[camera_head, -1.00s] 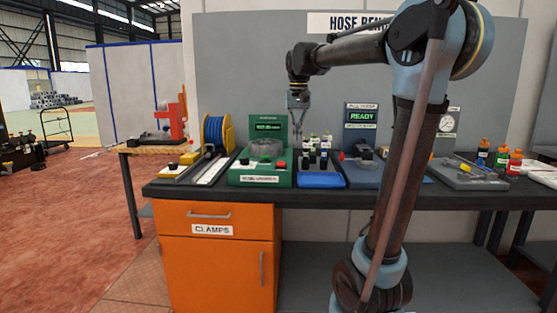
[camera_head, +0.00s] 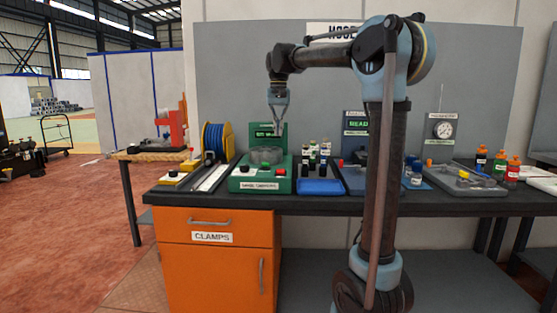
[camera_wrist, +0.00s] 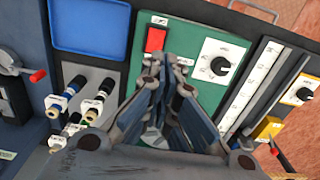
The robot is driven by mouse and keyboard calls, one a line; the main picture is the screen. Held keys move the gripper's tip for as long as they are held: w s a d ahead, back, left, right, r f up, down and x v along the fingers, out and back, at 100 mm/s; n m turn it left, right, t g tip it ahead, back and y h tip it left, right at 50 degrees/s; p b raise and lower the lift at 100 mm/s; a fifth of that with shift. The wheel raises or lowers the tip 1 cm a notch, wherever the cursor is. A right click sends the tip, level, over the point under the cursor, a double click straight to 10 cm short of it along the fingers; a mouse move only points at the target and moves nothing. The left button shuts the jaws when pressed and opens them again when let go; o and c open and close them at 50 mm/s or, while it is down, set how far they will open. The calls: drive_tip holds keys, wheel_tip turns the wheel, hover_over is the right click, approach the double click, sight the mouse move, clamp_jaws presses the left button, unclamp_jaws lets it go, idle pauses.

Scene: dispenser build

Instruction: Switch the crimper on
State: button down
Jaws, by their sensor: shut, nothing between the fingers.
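The crimper is the green machine (camera_head: 260,182) on the bench, with a lit display at its back and a round grey head in the middle. Its front has a red switch (camera_head: 281,171) at the right and a dark knob (camera_head: 245,160) at the left. In the wrist view the red switch (camera_wrist: 156,38) and the black knob on a white dial (camera_wrist: 220,66) both show on the green panel. My gripper (camera_head: 278,133) is shut and empty, pointing down above the crimper's head, apart from the switch. In the wrist view my fingers partly hide the crimper's middle.
A blue tray (camera_head: 320,187) with several small fittings behind it stands right of the crimper. A blue hose reel (camera_head: 213,140) and a white ruled strip (camera_head: 209,178) lie to the left. A second machine with a "READY" display (camera_head: 357,123) stands further right.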

sight(279, 170)
wheel_tip(279, 170, down, 14)
drive_tip(key=shift+r, duration=0.1)
idle(0.5)
drive_tip(key=shift+s, duration=0.15)
drive_tip(key=shift+s+f+t, duration=0.3)
drive_tip(key=shift+f+t, duration=0.15)
drive_tip(key=shift+t, duration=0.15)
drive_tip(key=shift+s+f, duration=0.15)
drive_tip(key=shift+s, duration=0.15)
idle(0.3)
drive_tip(key=shift+w+r, duration=0.3)
drive_tip(key=shift+w, duration=0.5)
drive_tip(key=shift+w+r, duration=0.1)
drive_tip(key=shift+w, duration=0.05)
